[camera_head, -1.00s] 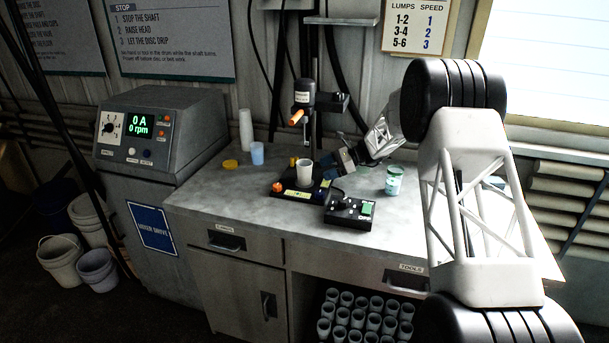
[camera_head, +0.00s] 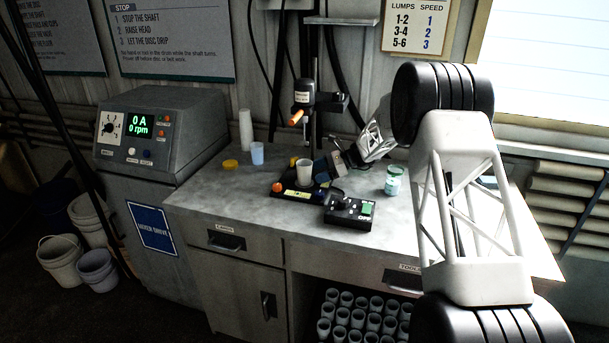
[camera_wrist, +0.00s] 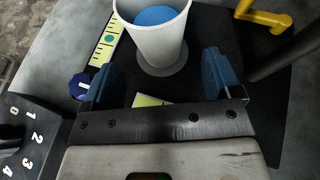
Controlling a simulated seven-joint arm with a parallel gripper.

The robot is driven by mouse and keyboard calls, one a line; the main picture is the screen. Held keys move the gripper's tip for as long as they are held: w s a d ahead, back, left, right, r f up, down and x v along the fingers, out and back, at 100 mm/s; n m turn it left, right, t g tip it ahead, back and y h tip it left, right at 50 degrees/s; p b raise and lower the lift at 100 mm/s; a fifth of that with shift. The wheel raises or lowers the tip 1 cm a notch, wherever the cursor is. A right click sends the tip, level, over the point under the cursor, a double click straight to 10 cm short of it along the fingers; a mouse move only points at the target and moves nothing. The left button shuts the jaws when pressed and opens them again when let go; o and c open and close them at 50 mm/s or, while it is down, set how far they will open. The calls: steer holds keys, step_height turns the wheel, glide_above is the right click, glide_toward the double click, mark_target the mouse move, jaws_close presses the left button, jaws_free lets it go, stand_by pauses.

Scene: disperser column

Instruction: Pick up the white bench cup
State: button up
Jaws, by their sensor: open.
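A white cup (camera_head: 304,173) stands upright on the black base (camera_head: 287,192) of the stand on the bench. In the wrist view the white cup (camera_wrist: 150,45) has blue contents near its top and sits just ahead of my gripper (camera_wrist: 162,82). The two blue fingers are apart, one toward each side of the cup's lower part; I cannot tell whether either touches it. In the head view my gripper (camera_head: 324,168) comes in low from the right, close beside the cup.
A control box (camera_head: 350,209) lies in front of the base. A green-and-white jar (camera_head: 393,181) stands to the right. The stand's head (camera_head: 304,97) hangs above.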

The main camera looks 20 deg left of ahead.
mark_target(307, 175)
steer(key=shift+a, duration=0.1)
steer(key=shift+x, duration=2.5)
steer(key=shift+c, duration=0.3)
steer(key=c, duration=1)
